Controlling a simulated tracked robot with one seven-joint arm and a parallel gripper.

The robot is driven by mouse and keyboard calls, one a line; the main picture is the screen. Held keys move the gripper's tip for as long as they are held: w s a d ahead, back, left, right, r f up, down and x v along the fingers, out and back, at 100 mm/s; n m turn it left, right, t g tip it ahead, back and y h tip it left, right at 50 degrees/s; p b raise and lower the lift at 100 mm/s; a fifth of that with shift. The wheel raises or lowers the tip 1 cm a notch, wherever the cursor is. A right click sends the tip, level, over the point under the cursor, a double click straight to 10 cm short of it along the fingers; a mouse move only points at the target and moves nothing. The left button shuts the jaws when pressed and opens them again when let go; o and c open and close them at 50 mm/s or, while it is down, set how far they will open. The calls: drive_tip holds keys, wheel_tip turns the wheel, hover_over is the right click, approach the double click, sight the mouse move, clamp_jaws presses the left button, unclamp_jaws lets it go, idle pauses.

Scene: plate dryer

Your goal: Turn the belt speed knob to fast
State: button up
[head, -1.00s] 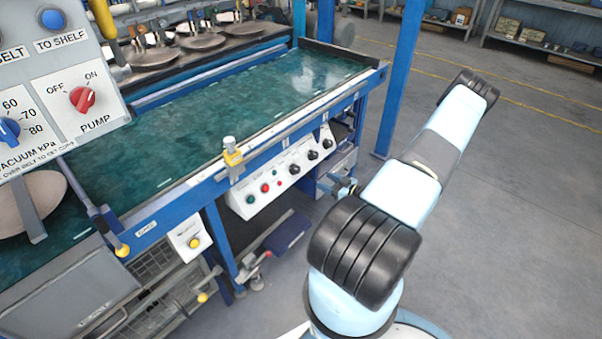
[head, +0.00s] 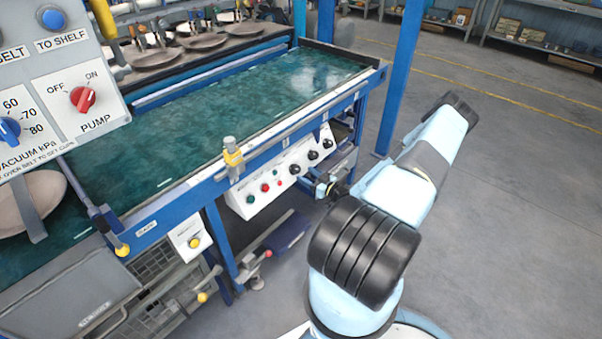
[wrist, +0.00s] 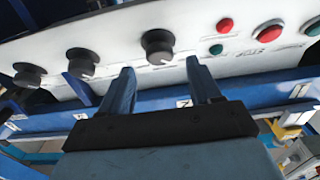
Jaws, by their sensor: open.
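A white control panel (head: 247,208) is on the front of the belt table. It carries three black knobs: a left one (head: 295,169), a middle one (head: 313,155) and a right one (head: 327,143). Their labels are too small to read, so I cannot tell which sets the belt speed. My gripper (head: 322,188) is open just in front of the panel. In the wrist view, its fingers (wrist: 162,82) point at the knob nearest the buttons (wrist: 158,47). That knob lies ahead of the gap between the fingertips, apparently not touched.
Red (head: 265,188) and green buttons sit beside the knobs. The green belt (head: 190,130) runs above the panel behind a blue rail. A yellow-based clamp (head: 233,160) stands on the rail. A blue post (head: 403,80) rises behind my arm. Open floor lies to the right.

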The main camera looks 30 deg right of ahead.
sight(298, 170)
drive_tip(key=shift+x, duration=1.9)
drive_tip(key=c, duration=1)
